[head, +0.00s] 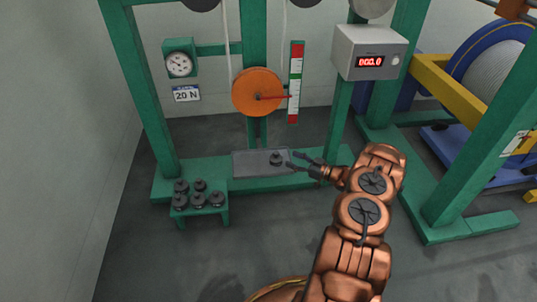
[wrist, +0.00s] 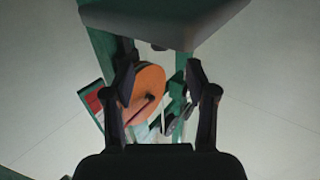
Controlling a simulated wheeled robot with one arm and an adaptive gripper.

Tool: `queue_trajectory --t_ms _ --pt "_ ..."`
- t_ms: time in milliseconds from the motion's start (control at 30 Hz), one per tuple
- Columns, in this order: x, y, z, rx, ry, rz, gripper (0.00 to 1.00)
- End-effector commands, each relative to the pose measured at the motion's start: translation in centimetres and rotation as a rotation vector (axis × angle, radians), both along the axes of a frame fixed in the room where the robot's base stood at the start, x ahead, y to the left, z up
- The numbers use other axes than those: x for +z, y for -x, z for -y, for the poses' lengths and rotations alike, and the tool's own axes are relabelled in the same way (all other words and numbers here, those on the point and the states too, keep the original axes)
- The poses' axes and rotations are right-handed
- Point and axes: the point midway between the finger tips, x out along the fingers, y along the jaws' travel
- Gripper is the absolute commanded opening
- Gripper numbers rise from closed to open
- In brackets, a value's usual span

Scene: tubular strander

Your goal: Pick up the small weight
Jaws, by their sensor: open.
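A small dark weight (head: 276,157) with a knob on top stands on the grey plate (head: 247,164) on the green base. Several similar dark weights (head: 199,194) stand in two rows on a low green stand at the lower left. My gripper (head: 292,159) is open, just right of the weight on the plate, with its fingers pointing left towards it. I cannot tell if they touch. In the wrist view, my two fingers stand apart with the orange disc (wrist: 148,82) showing between them. I cannot clearly make out a weight in that view.
A box (head: 370,53) reads 000.0. Green posts and a cable reel (head: 500,70) stand right. Front floor at left is clear.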

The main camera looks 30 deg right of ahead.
Motion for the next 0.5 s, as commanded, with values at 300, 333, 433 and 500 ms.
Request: queue_trajectory --t_ms 300,333,433,500 --pt "-0.1 -2.7 -2.3 0.017 -0.001 -0.001 0.57" --pt "-0.1 -2.9 -2.4 0.018 -0.002 -0.001 0.57" --pt "-0.1 -3.5 -2.8 0.019 -0.002 -0.001 0.57" --pt "-0.1 -4.1 -3.3 0.019 -0.002 0.000 0.57"
